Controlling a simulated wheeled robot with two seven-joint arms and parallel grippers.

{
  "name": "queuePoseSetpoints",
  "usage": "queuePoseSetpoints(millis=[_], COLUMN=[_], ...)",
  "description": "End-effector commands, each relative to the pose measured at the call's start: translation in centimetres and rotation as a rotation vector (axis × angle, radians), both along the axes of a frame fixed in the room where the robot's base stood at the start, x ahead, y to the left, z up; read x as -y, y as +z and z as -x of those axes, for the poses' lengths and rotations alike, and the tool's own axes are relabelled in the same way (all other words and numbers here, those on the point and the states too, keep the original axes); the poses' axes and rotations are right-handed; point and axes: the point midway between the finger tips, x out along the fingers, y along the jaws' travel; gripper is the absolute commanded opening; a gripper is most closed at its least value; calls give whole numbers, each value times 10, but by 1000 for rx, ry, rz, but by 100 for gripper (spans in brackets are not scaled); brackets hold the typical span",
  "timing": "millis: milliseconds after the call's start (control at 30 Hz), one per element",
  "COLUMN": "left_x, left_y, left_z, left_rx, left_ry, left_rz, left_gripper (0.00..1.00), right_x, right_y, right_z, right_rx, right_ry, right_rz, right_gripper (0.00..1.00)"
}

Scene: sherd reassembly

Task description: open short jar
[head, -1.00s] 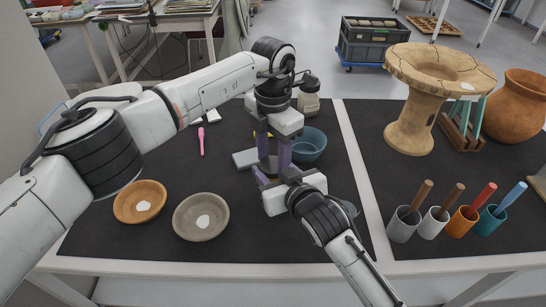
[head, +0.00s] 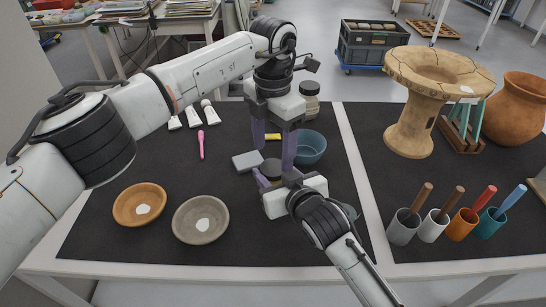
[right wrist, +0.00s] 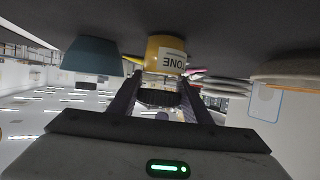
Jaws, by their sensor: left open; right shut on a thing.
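My left gripper (head: 274,148) points down above the jar, fingers spread and empty.
A blue bowl (head: 311,147) stands close right of the jar, a grey block (head: 247,160) close left. A taller dark-lidded jar (head: 309,97) is behind. An orange bowl (head: 139,204) and a grey bowl (head: 201,218) sit front left. Cups with tools (head: 461,222) stand right.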

Motion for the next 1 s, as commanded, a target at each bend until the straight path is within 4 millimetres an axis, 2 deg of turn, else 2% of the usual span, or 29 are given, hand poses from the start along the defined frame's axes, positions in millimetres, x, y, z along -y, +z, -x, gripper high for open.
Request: queuePoseSetpoints(millis=[233,267,400,767,1000], left_x=[0,0,0,0,0], left_y=[5,5,5,6,13], left_z=[0,0,0,0,0], left_rx=[0,0,0,0,0], left_ry=[0,0,0,0,0], left_rz=[0,0,0,0,0], left_gripper=[66,66,66,66,66], right_x=[-1,-1,-1,2,16], right_y=[-1,-1,-1,2,17], right_z=[1,1,1,5,39], right_rx=[-3,-3,-2,-1,-1], right_ry=[1,1,1,1,1], right_rz=[-1,-1,-1,0,-1], right_gripper=[0,46,66,66,66])
